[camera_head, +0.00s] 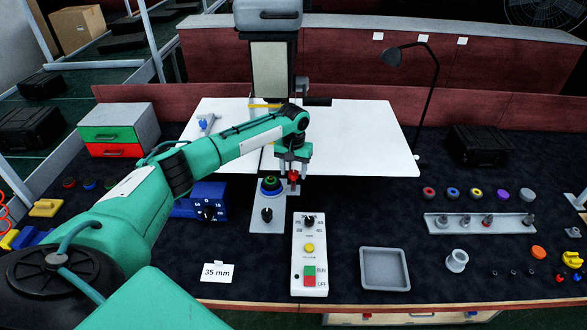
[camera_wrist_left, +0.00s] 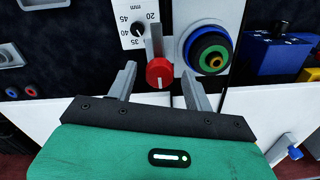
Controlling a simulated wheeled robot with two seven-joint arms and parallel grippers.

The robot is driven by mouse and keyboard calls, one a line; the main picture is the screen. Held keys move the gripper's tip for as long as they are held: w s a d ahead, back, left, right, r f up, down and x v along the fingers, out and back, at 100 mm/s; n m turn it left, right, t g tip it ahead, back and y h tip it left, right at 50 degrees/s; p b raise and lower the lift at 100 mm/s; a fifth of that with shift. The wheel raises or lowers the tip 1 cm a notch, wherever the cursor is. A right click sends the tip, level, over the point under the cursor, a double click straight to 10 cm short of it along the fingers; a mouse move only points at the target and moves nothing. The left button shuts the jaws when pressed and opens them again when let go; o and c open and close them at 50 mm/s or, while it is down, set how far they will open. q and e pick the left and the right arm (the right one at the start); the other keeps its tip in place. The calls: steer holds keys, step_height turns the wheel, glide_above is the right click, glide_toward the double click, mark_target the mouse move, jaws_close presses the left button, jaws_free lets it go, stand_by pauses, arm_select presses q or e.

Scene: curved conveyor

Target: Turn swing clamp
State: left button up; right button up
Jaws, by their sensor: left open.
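The swing clamp's red knob (camera_head: 293,178) stands on the grey base plate (camera_head: 266,224), beside a round stack of blue, green and black rings (camera_head: 271,186). In the left wrist view the red knob (camera_wrist_left: 159,73) has a white mark and a grey bar (camera_wrist_left: 154,42) running away from it. My left gripper (camera_head: 293,165) reaches in from the left and points down over the knob. In the wrist view its two fingers stand apart on either side of the knob, with gaps visible. The fingers partly hide the knob in the head view. My right gripper is not in view.
A white control box (camera_head: 310,255) with a dial and buttons stands in front. A blue dial box (camera_head: 209,202) is to the left, and a grey tray (camera_head: 385,269) to the right. A tall machine column (camera_head: 272,70) rises behind. Dark table around the tray is clear.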

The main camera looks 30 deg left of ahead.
arm_select(q)
steer(key=shift+c, duration=0.2)
steer(key=c, duration=0.9)
steer(key=shift+c, duration=0.2)
